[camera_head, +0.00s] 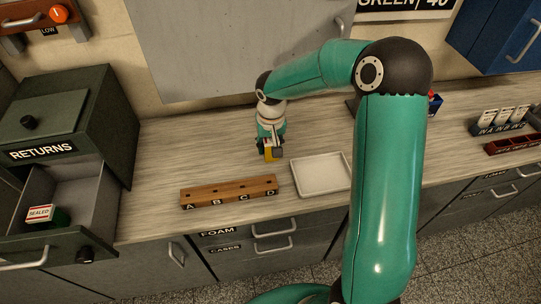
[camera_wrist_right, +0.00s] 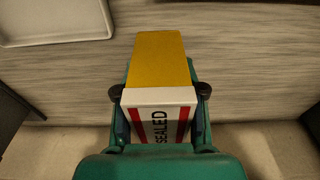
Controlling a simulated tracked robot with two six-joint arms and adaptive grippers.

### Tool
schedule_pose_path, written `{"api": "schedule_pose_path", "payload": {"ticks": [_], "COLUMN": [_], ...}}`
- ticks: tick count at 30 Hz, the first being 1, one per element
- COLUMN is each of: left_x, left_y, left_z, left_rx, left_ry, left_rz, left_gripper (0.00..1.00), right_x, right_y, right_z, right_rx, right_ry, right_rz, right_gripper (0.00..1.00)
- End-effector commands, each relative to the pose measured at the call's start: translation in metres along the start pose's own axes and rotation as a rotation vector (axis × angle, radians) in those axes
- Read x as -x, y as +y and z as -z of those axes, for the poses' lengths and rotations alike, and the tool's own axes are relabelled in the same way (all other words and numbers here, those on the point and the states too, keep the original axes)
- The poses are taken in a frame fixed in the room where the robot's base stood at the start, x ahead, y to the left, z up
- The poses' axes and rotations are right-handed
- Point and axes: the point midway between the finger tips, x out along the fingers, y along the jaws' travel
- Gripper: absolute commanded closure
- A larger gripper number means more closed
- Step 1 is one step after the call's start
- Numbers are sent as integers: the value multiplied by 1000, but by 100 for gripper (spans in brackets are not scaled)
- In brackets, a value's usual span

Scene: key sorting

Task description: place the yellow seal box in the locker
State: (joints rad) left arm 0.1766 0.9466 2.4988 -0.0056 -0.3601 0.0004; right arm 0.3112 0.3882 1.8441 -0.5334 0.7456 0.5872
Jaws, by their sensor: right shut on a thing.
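The yellow seal box (camera_head: 271,153) is in my right gripper (camera_head: 270,145), over the counter behind the wooden rack. In the right wrist view the yellow box (camera_wrist_right: 160,62) has a white band with red stripes reading SEALED, and the right gripper's fingertips (camera_wrist_right: 160,92) press on its two sides. I cannot tell whether the box touches the counter. No door in view is marked as the locker. A grey panel with a handle (camera_head: 230,45) is on the back wall, and a blue cabinet (camera_head: 497,38) with a handle hangs at the upper right; both look shut. My left gripper is not in view.
A wooden rack marked A to D (camera_head: 230,191) and a white tray (camera_head: 322,188) stand near the counter's front. At left, the RETURNS cabinet (camera_head: 62,118) has an open drawer holding a green SEALED box (camera_head: 60,216). My right arm hides part of the counter.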

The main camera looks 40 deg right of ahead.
Motion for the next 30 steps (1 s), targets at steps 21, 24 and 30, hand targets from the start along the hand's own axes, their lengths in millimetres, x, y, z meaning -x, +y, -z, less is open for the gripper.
{"api": "schedule_pose_path", "payload": {"ticks": [21, 24, 30], "left_x": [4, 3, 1], "left_y": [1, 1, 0], "left_z": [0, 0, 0], "left_rx": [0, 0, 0], "left_ry": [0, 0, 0], "left_rz": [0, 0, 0], "left_gripper": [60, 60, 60], "right_x": [-57, -58, -59], "right_y": [0, 0, 0], "right_z": [-6, -6, -7], "right_rx": [0, 0, 1], "right_ry": [2, 2, 1], "right_rz": [1, 1, 0], "right_gripper": [94, 94, 45]}}
